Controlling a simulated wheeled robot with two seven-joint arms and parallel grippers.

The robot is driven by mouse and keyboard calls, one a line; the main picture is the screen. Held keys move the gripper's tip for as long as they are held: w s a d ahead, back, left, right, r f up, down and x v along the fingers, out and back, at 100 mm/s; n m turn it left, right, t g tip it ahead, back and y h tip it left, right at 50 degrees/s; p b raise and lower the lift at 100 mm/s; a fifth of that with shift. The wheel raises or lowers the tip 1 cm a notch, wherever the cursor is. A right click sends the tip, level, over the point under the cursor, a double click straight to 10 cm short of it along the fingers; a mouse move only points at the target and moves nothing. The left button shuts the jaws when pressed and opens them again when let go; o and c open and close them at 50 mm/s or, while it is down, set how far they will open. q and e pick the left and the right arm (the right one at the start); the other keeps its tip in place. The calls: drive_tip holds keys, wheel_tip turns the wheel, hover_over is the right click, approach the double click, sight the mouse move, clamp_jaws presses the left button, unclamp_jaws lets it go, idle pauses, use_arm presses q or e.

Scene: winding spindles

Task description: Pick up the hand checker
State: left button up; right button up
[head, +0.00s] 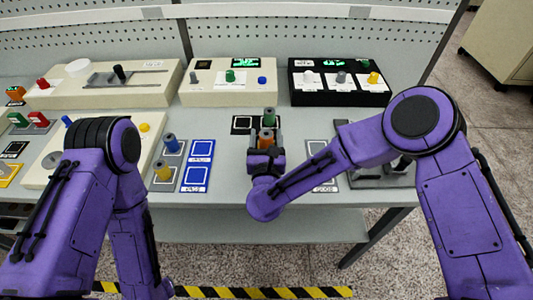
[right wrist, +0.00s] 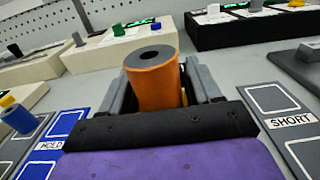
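I cannot tell for sure which object is the hand checker; nothing in view is labelled so. My right gripper (head: 266,140) is over the middle of the bench, its fingers on both sides of an orange spindle (right wrist: 152,80) with a grey top. In the right wrist view the grey fingers (right wrist: 158,88) sit close against its sides and appear shut on it. A green spindle (head: 269,115) stands just behind it in the head view. A dark tray-like item (head: 372,182) at the right is partly hidden by my right arm. My left gripper is outside the view.
Blue (head: 171,142) and yellow (head: 162,171) spindles stand left of blue marked pads (head: 199,163). A grey SHORT pad (right wrist: 285,110) lies to the right in the wrist view. Beige consoles (head: 229,95) and a black console (head: 336,99) line the back. A perforated panel rises behind.

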drive_tip(key=shift+f, duration=0.1)
drive_tip(key=shift+c, duration=0.3)
drive_tip(key=shift+r+b, duration=0.5)
drive_tip(key=shift+r, duration=0.1)
drive_tip(key=s+r+b, duration=0.5)
drive_tip(key=s+r, duration=0.7)
drive_tip(key=s, duration=0.2)
drive_tip(key=shift+f, duration=0.1)
